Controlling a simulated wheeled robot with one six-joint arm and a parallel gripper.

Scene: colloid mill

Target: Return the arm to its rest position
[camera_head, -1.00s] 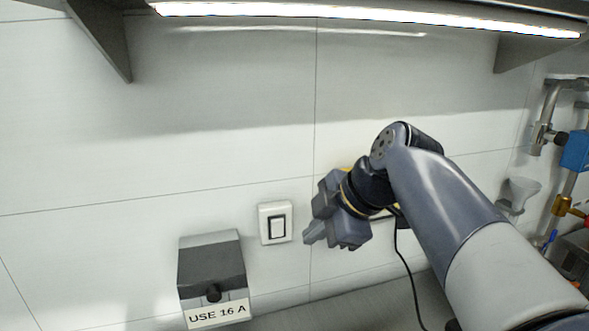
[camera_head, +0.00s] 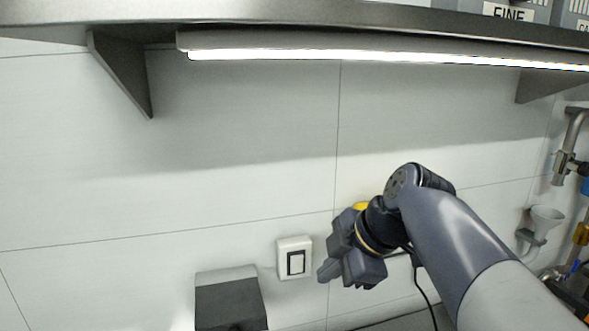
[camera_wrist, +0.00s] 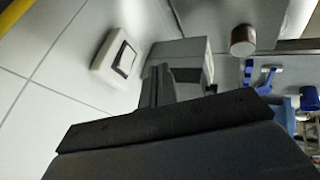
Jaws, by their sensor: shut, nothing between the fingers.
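My gripper (camera_head: 328,272) is at the end of my arm, in the lower right middle of the head view. It points left and slightly down, in front of the white tiled wall. Its fingers are shut with nothing between them. A white wall switch with a dark rim (camera_head: 295,262) is just left of the fingertips in the head view, apart from them as far as I can tell. In the wrist view the shut fingers (camera_wrist: 157,85) show at the middle, with the switch (camera_wrist: 117,56) to their upper left.
A grey box (camera_head: 230,300) is at the bottom left, and it also shows in the wrist view (camera_wrist: 185,50). A metal shelf (camera_head: 300,14) with a lit lamp runs above. The wall between shelf and arm is clear.

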